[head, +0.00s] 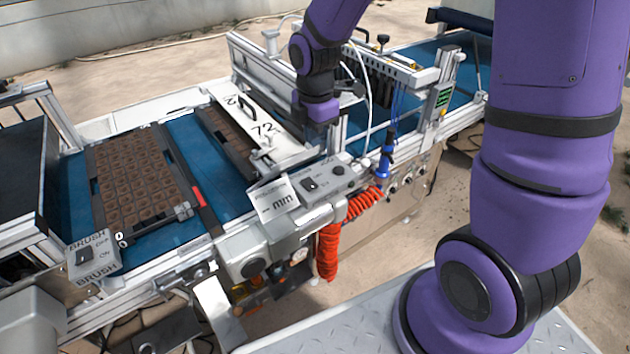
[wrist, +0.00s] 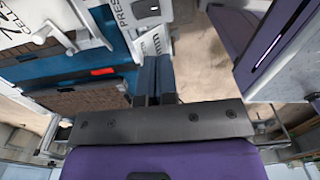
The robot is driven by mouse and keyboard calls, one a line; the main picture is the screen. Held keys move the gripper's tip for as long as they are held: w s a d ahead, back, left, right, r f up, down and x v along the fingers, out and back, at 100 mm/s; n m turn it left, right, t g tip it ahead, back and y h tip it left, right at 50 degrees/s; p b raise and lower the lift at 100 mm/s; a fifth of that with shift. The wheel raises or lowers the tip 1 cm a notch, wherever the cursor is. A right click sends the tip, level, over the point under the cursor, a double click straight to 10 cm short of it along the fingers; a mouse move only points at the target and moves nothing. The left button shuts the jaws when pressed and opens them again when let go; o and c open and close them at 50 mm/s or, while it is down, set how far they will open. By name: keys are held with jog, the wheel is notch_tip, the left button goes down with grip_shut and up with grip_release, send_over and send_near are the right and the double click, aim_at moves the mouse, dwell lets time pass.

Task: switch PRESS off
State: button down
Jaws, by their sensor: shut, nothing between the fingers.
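The PRESS switch box (head: 338,176) is a grey box on the near side rail of the machine, with a small dark switch (head: 309,184) and OFF and ON marks. Which way the switch is set is too small to tell. In the wrist view the box's PRESS lettering (wrist: 124,14) and its switch (wrist: 146,8) show at the top edge, partly cut off. My gripper (wrist: 155,62) is shut and empty, pointing towards the box but apart from it in that picture. In the head view my purple wrist hangs behind the box, and the fingers cannot be made out.
A BRUSH switch box (head: 93,255) stands at the near left. A display plate marked mm (head: 273,203) sits just left of the PRESS box. A coiled red hose (head: 330,250) hangs below. A seed tray (head: 135,185) lies on the blue belt (head: 192,150).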

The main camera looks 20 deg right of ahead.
aim_at(315, 188)
notch_tip(315, 188, down, 14)
jog(key=shift+r, duration=0.1)
dwell(0.7)
jog(key=shift+w, duration=0.1)
